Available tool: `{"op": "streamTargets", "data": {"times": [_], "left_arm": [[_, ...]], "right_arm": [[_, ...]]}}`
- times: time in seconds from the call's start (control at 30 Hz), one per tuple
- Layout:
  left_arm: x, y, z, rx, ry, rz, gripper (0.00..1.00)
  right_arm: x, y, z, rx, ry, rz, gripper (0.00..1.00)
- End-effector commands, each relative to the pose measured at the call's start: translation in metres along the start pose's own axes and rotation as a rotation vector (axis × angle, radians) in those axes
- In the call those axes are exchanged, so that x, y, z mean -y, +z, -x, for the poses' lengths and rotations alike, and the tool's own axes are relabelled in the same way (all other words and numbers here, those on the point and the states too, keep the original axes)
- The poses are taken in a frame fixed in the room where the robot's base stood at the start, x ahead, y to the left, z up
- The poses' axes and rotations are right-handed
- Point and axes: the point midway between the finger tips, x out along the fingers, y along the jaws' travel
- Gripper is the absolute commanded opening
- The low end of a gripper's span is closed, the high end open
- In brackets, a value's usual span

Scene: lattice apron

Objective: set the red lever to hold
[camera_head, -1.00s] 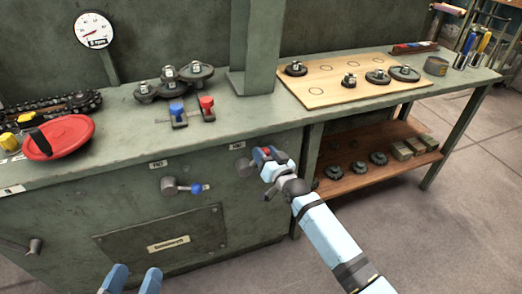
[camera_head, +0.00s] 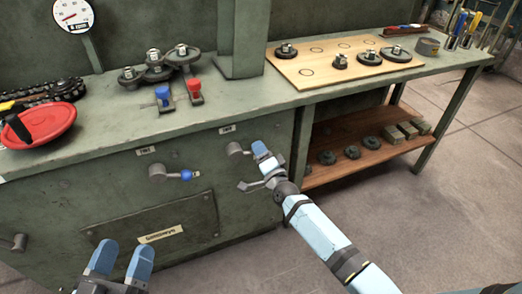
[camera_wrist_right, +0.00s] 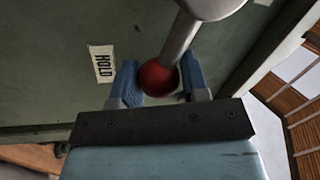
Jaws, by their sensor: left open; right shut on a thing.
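The red lever (camera_head: 235,148) is on the bench's front panel, its grey pivot left of my right gripper (camera_head: 257,169). In the right wrist view its metal arm (camera_wrist_right: 181,38) ends in a red ball knob (camera_wrist_right: 157,78). My right gripper (camera_wrist_right: 160,88) is shut on that knob, a blue finger on either side. The gripper hides the knob in the head view. A white HOLD label (camera_wrist_right: 102,63) is on the panel just left of the left finger in the wrist view. My left gripper (camera_head: 122,262) is open and empty, low at the left.
A blue-knobbed lever (camera_head: 172,176) sits left of the red one. A blue slider (camera_head: 163,97) and a red slider (camera_head: 194,91) stand on the bench top (camera_head: 110,125). Right of the panel is an open wooden shelf (camera_head: 345,160) with discs and blocks.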

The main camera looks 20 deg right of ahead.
Motion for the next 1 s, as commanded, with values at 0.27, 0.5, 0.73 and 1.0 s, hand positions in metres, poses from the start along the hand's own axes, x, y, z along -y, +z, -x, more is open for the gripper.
{"op": "streamTargets", "data": {"times": [0.27,0.5,0.73,1.0], "left_arm": [[0.005,0.015,0.002,0.046,-0.007,0.001,0.64],[0.006,0.018,0.002,0.059,-0.010,0.001,0.64],[0.006,0.018,0.002,0.057,-0.010,0.001,0.64],[0.006,0.017,0.002,0.053,-0.010,0.001,0.64]], "right_arm": [[-0.014,0.011,0.006,-0.009,0.013,-0.096,0.00],[-0.014,0.013,0.006,-0.013,0.013,-0.122,0.00],[-0.014,0.014,0.006,-0.011,0.012,-0.123,0.00],[-0.012,0.012,0.005,-0.014,0.009,-0.123,0.67]]}}
